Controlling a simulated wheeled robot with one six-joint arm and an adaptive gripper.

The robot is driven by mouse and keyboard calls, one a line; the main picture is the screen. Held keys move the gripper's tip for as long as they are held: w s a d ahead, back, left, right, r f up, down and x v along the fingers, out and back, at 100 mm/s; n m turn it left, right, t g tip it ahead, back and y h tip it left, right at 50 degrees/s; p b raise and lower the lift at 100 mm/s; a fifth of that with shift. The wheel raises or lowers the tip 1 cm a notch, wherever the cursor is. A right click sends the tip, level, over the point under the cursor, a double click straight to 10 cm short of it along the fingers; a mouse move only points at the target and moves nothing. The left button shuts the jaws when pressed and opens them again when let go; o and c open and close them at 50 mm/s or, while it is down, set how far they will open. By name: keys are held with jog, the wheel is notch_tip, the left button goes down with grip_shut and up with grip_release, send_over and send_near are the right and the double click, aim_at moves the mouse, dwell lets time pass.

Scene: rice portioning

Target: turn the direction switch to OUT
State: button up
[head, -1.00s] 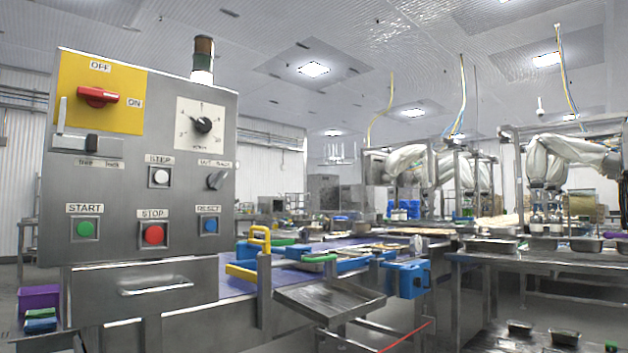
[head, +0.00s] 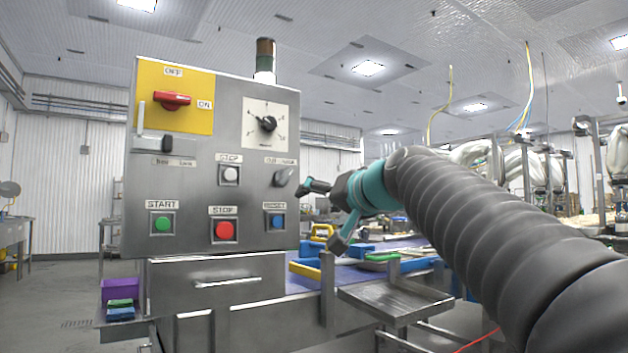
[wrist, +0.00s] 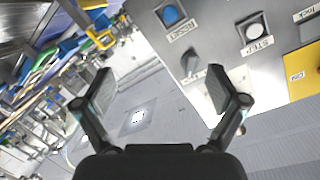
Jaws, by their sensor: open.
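The direction switch (head: 282,177) is a small grey knob on the right side of the steel control panel (head: 190,195), under a label that reads roughly "OUT BACK". Its handle is tilted; which word it points to is too small to tell. My gripper (head: 322,215) is open just right of the panel, its upper finger close to the knob. In the wrist view the knob (wrist: 190,62) shows between the open fingers, nearer the right finger, with nothing held. Contact cannot be judged.
Beside the switch are the blue RESET button (head: 277,221), white STEP button (head: 229,174), black dial (head: 267,124) and red STOP button (head: 224,230). A red OFF/ON switch (head: 171,101) sits on a yellow plate. A metal tray (head: 395,303) juts out below my arm.

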jog(key=t+y, duration=0.1)
jog(key=y, duration=0.1)
send_near(288, 177)
jog(key=p+x, duration=0.5)
jog(key=x, duration=0.3)
jog(key=shift+w+a+r, duration=0.1)
jog(key=shift+w+a, duration=0.45)
jog(key=shift+w, duration=0.2)
grip_shut()
